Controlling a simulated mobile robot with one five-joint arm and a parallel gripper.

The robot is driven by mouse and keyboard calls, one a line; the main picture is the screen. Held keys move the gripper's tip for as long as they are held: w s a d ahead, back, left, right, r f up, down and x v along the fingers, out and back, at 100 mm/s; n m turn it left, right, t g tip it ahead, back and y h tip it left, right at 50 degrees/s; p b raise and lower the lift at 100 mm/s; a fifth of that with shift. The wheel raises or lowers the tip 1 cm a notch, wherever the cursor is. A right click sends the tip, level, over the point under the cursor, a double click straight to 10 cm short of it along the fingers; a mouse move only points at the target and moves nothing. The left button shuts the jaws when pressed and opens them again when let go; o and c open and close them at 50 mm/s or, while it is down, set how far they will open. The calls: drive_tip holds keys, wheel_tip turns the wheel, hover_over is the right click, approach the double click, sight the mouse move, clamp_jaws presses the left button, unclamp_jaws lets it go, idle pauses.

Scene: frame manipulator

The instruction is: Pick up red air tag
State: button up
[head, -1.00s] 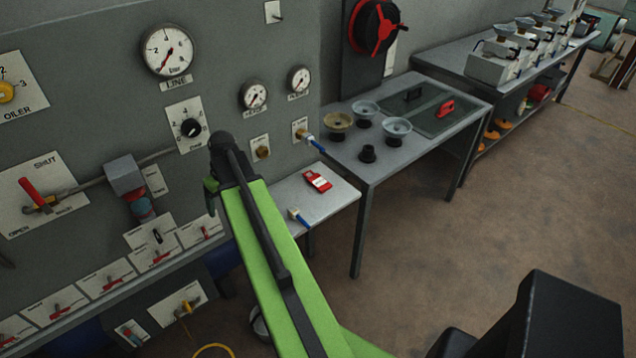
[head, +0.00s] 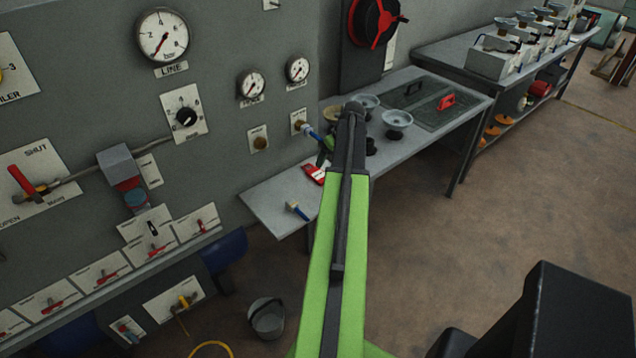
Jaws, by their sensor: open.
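A red tag with a white label (head: 315,173), which looks like the red air tag, lies flat on the small grey shelf (head: 268,205) below the wall panel. Its right end is close to or partly behind my green and black arm in the picture. The far end of my arm stands over the right part of the shelf, beside the tag in the picture. The jaws of my gripper are hidden behind the arm's end. A small green part of my arm shows at the left of that end, above the tag.
The grey table (head: 420,150) at the right holds bowls (head: 397,121) and a red handle (head: 446,102). A bucket (head: 266,317) stands on the floor.

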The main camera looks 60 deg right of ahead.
drive_tip(key=b, duration=0.5)
approach(320, 176)
drive_tip(key=shift+x, duration=1.05)
drive_tip(key=shift+d+f, duration=0.1)
drive_tip(key=shift+f, duration=0.15)
drive_tip(key=shift+r, duration=0.1)
drive_tip(key=b+x, duration=0.5)
drive_tip(key=x, duration=0.1)
drive_tip(key=shift+s, duration=0.1)
drive_tip(key=shift+r, duration=0.2)
drive_tip(key=c, duration=1.4)
drive_tip(key=shift+r, duration=0.1)
drive_tip(key=shift+c, duration=0.2)
